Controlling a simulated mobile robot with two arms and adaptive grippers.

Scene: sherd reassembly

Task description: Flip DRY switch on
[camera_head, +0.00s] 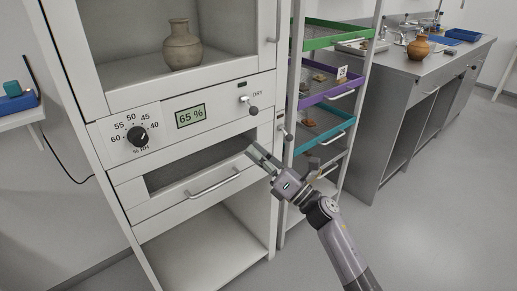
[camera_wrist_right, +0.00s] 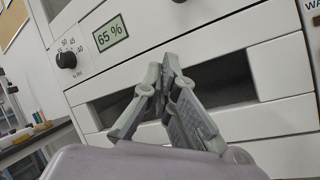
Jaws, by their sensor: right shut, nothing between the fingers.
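The DRY switch (camera_head: 246,99) is on the white cabinet's front panel, right of the display, under a small "DRY" label. Its dark-tipped lever hangs downward. My right gripper (camera_head: 251,149) is shut and empty, below the switch and apart from it, in front of the drawer opening. In the right wrist view its fingertips (camera_wrist_right: 166,64) meet in front of the panel, and the switch does not show there. My left gripper is not in view.
The panel carries a display (camera_head: 191,116) reading 65 % and a black dial (camera_head: 138,136). A drawer handle (camera_head: 213,184) juts out below. A clay jar (camera_head: 181,46) stands in the compartment above. A rack with colored trays (camera_head: 327,91) stands close at right.

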